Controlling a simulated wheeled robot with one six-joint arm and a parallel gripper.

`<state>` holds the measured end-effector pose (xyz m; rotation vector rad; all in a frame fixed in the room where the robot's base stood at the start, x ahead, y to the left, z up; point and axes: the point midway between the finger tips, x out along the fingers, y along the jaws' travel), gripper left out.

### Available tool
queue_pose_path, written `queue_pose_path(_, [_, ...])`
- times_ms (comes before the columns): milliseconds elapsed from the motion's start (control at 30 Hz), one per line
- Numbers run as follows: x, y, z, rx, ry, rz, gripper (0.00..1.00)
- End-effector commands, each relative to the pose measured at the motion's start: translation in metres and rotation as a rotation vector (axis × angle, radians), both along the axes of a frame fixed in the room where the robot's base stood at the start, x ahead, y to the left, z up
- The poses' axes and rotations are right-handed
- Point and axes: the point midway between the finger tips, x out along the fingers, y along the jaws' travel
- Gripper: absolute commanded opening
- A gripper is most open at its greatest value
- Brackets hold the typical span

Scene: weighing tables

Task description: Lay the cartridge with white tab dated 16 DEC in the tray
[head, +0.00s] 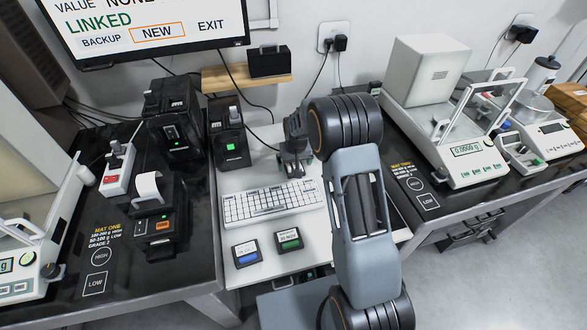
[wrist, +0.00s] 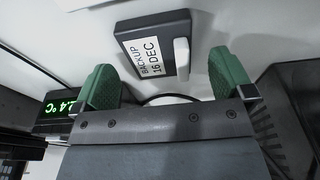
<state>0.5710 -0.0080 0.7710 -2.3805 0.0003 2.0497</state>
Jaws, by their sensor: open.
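The cartridge with a white tab (wrist: 153,47) shows in the wrist view as a dark box with a white label reading BACKUP 16 DEC. It lies against a white surface, beyond the fingertips and between their lines. My gripper (wrist: 162,72) is open, with green pads and nothing between them. In the head view my gripper (head: 294,165) hangs behind the keyboard; I cannot make out the 16 DEC cartridge there. I cannot identify the tray for certain.
A white keyboard (head: 270,203) lies on the white middle desk. Black devices (head: 172,125) and a label printer (head: 157,215) stand on the left. A balance (head: 465,150) stands on the right table. A wooden shelf (head: 225,82) holds a black box (head: 269,62).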

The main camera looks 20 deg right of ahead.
Motion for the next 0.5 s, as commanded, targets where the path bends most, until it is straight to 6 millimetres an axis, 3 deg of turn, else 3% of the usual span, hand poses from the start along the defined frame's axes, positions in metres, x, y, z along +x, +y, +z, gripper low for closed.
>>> queue_pose_path(133, [0.0019,0.0,-0.0127,0.0,0.0,0.0,0.99])
queue_pose_path(400, [0.0025,0.0,-0.015,0.0,-0.001,0.0,0.99])
queue_pose_path(500, [0.0024,0.0,-0.0148,0.0,-0.001,0.0,0.91])
